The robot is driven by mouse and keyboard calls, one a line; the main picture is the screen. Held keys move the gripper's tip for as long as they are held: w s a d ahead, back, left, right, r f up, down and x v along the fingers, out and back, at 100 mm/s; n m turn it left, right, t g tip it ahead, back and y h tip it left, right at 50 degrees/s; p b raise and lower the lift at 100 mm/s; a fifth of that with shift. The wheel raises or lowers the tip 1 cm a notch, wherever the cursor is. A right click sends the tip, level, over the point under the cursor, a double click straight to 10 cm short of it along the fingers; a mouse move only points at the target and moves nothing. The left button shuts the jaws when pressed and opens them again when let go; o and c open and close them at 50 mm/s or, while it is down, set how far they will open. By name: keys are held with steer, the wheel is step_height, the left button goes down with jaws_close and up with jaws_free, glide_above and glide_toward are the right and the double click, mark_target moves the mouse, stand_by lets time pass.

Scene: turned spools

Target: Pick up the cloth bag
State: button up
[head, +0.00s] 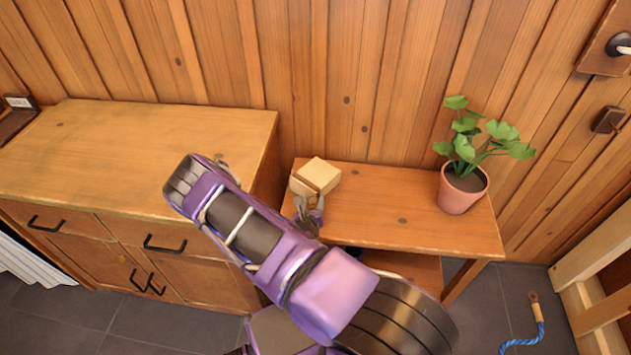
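I cannot make out a clear cloth bag. A small tan, blocky thing (319,174) sits on the left end of the low wooden table; whether it is cloth or a box I cannot tell. My purple arm crosses the middle of the view. What looks like my gripper (308,211) is just in front of the tan thing, at the table's left end. It is small and partly hidden by my arm, so its fingers are unclear. I cannot tell whether it touches the tan thing.
A potted plant (462,189) stands at the table's right end. The low table (385,219) is bare between. A wooden cabinet (130,150) stands at left, partly behind my arm. A blue rope with a wooden handle (537,318) is on the grey floor at right.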

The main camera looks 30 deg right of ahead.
jaws_close()
steer(key=shift+r, duration=0.1)
